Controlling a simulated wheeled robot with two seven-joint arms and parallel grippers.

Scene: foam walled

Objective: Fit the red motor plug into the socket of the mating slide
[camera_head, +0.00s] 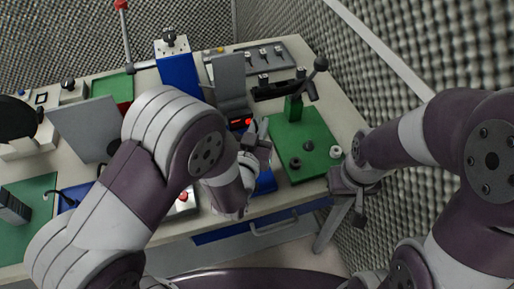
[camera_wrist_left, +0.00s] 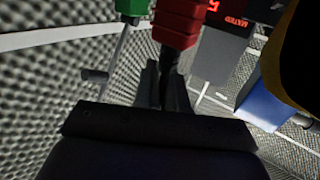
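A ribbed red block, which looks like the red motor plug (camera_wrist_left: 179,22), is at the top middle of the left wrist view. A dark stem runs down from it between my left gripper's fingers. My left gripper (camera_head: 262,140) is over the middle of the bench in the head view, its fingers partly hidden by the wrist. In the left wrist view its fingers (camera_wrist_left: 165,92) point up toward the red block; whether they grip it is unclear. A display (camera_wrist_left: 228,22) reading "MATED" with a red digit stands beside the block. The socket is not clearly visible. My right gripper (camera_head: 355,198) is off the bench's right front edge.
A green plate (camera_head: 308,148) with a green post (camera_head: 293,108) and small round parts lies right of my left gripper. A grey panel (camera_head: 229,80) stands behind it. A black knobbed lever (camera_head: 318,66) is at the back right. My left arm covers the bench's middle left.

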